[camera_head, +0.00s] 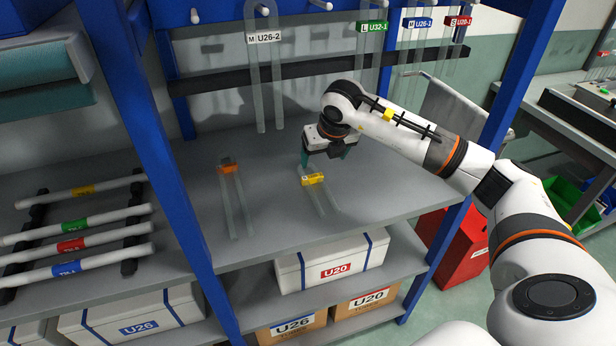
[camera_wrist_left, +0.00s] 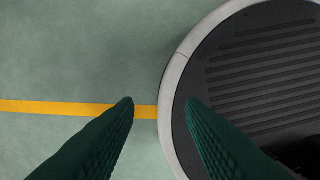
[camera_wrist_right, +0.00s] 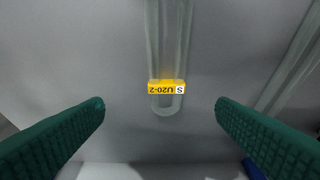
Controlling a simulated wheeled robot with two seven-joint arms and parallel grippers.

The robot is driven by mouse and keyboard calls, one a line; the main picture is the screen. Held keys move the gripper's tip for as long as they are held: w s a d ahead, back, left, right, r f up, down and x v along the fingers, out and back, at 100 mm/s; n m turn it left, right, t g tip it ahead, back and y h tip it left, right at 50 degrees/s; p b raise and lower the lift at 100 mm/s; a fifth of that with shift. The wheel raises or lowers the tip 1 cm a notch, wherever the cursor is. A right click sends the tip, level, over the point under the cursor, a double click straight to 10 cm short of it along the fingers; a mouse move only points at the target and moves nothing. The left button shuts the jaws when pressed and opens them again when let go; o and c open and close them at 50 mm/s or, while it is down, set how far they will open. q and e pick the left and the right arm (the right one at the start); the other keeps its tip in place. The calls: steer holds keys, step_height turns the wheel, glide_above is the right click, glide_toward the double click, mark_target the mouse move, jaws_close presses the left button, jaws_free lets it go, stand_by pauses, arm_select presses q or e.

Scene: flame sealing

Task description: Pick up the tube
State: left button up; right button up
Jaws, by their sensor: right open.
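A clear U-shaped tube (camera_head: 325,201) with a yellow label lies flat on the grey shelf. In the right wrist view the tube (camera_wrist_right: 168,45) shows its yellow label reading U20-2 and its rounded end, centred between the fingers. My right gripper (camera_head: 328,159) is over the labelled end of this tube, with its green fingers apart and nothing between them. The right wrist view shows both fingertips (camera_wrist_right: 160,106) wide apart on either side of the tube. My left gripper (camera_wrist_left: 158,103) shows only in its own wrist view, fingers apart and empty above the floor.
Another clear tube (camera_head: 235,206) with an orange label lies to the left on the shelf (camera_head: 270,205). Long tubes such as U26-2 (camera_head: 265,80) hang at the back. Blue posts (camera_head: 165,160) flank the shelf. White rods (camera_head: 80,225) lie on a rack at left.

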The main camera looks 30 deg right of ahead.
mark_target(313, 178)
steer(key=p+x, duration=0.1)
steer(key=x, duration=0.4)
steer(key=shift+s+a+f, duration=0.1)
steer(key=shift+s, duration=0.05)
steer(key=shift+w+f, duration=0.2)
steer(key=shift+f, duration=0.05)
steer(key=shift+w+a+f+p, duration=0.2)
steer(key=shift+w+f+p, duration=0.65)
steer(key=shift+f, duration=0.2)
steer(key=shift+x, duration=1.1)
steer(key=shift+f, duration=0.15)
arm_select(q)
steer(key=s+r, duration=0.3)
arm_select(e)
steer(key=c, duration=1.1)
